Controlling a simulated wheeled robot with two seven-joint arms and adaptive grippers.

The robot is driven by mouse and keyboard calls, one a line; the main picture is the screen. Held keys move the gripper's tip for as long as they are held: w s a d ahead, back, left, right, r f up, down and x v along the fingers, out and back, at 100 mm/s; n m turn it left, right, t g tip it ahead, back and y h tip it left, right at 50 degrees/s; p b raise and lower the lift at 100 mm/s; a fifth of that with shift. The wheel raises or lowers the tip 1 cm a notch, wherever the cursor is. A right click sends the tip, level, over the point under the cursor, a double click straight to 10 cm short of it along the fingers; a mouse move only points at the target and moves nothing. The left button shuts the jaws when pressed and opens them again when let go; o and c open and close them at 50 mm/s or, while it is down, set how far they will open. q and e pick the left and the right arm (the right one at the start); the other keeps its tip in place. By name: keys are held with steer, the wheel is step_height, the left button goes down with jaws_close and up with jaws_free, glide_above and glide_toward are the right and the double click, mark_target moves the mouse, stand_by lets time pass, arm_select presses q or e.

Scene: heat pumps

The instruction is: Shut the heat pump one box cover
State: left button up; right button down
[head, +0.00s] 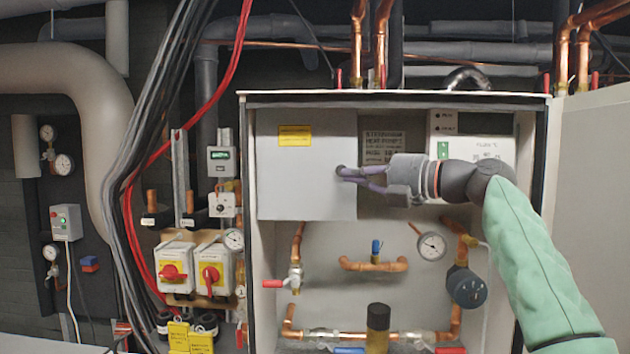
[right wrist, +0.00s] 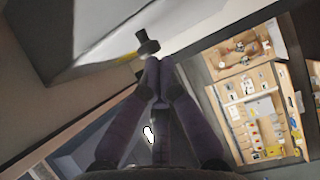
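The grey box cover (head: 305,195), with a yellow label (head: 294,136), stands at the upper left inside the open cabinet (head: 250,250). A dark round knob (head: 341,171) sits near its right edge. The knob also shows just beyond my fingertips in the right wrist view (right wrist: 147,42). My right gripper (head: 348,175) reaches in from the right, its fingertips at the knob. In the right wrist view its fingers (right wrist: 158,74) converge with nothing seen between them. I cannot tell whether they touch the knob. The cover's exact opening angle is unclear. My left gripper is out of view.
The large cabinet door (head: 595,190) stands open at the right. Copper pipes, a gauge (head: 431,246) and a dark pump (head: 466,287) fill the cabinet below. A white control unit (head: 478,147) is behind my right wrist. Red-and-yellow switches (head: 174,272) are outside left.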

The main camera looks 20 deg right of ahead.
arm_select(q)
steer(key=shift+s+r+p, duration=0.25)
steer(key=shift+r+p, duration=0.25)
steer(key=shift+p, duration=0.15)
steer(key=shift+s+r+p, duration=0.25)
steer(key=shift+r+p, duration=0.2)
steer(key=shift+p, duration=0.15)
arm_select(e)
steer(key=s+d, duration=0.3)
steer(key=d, duration=0.6)
steer(key=shift+s+r, duration=0.15)
steer(key=shift+r, duration=0.1)
